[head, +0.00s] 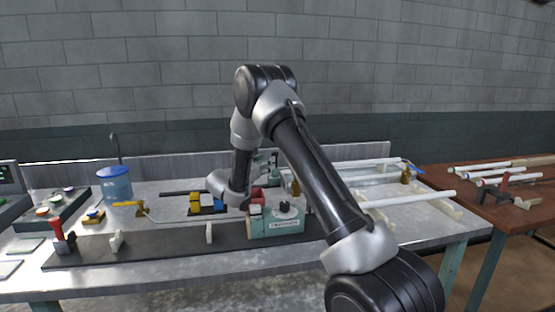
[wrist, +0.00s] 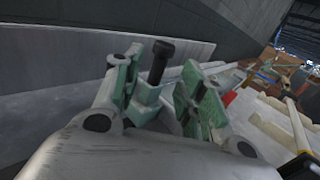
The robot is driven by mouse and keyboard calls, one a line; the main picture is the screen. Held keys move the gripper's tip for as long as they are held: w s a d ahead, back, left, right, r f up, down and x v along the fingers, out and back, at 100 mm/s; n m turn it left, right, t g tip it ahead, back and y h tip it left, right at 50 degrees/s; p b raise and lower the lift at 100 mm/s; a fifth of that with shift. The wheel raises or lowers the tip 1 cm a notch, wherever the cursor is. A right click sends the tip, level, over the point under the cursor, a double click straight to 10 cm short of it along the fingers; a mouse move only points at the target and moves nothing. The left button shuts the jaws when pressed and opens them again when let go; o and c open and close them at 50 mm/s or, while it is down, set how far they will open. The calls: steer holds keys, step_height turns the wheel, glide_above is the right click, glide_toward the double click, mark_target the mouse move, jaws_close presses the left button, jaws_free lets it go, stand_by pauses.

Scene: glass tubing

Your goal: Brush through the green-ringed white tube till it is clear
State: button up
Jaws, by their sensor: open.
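My gripper (wrist: 160,85) is open in the wrist view, its two green-padded fingers spread apart. A black upright knob on a green block (wrist: 155,68) shows between the fingers; I cannot tell whether they touch it. In the head view my gripper is partly hidden behind my arm, above the middle of the bench. White tubes (head: 410,199) lie on supports at the right of the bench. I cannot make out a green ring on any of them. A thin rod with a yellow handle (head: 128,204), perhaps the brush, lies along the left of the bench.
A teal machine with a black dial (head: 284,224) stands at mid-bench, with yellow blocks (head: 196,202) left of it. A blue container (head: 115,186) stands at the back left. A brown table (head: 470,206) at the right holds more tubes.

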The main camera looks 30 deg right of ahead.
steer(key=x, duration=0.7)
steer(key=shift+d, duration=0.15)
jaws_close()
